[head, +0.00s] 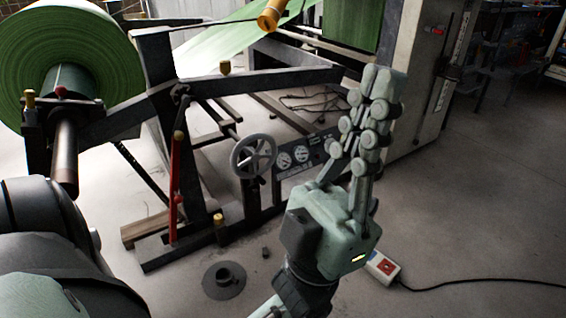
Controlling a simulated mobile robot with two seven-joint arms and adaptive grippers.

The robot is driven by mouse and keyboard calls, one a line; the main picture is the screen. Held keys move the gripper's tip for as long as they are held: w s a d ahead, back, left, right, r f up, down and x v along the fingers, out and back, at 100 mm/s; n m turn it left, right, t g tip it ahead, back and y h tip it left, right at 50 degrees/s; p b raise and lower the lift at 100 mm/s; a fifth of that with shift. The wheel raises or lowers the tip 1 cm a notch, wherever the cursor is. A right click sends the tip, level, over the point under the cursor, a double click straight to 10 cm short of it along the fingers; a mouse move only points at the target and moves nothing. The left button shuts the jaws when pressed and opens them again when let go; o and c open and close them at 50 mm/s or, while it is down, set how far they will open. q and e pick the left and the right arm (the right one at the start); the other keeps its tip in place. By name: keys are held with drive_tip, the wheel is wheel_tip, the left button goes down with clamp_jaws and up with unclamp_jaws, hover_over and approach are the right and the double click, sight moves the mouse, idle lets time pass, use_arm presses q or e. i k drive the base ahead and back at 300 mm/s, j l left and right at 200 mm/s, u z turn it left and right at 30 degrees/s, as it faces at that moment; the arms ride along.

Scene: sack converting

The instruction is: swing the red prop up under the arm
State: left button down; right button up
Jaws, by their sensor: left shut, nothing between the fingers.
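The red prop (174,190) is a thin, nearly upright bar beside the dark upright post of the stand. Its lower end is near the base beam, and its upper part is close below the grey arm (265,81). I cannot tell whether its top touches the arm. The arm crosses the post and slopes up to the right from the green roll. My left gripper (377,82) points upward to the right of the handwheel, well apart from the prop. Its fingers are shut together with nothing between them. My right gripper is not in view.
A large green roll (68,62) is at the upper left. A grey handwheel (254,156) and gauge panel (306,152) stand right of the prop. A round floor flange (224,281) lies in front.

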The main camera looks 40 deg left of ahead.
sight(175, 199)
drive_tip(key=u, duration=2.05)
drive_tip(key=i+j+u, duration=0.15)
drive_tip(key=u, duration=0.3)
drive_tip(key=i+u, duration=0.4)
drive_tip(key=k+j, duration=0.05)
drive_tip(key=k, duration=0.05)
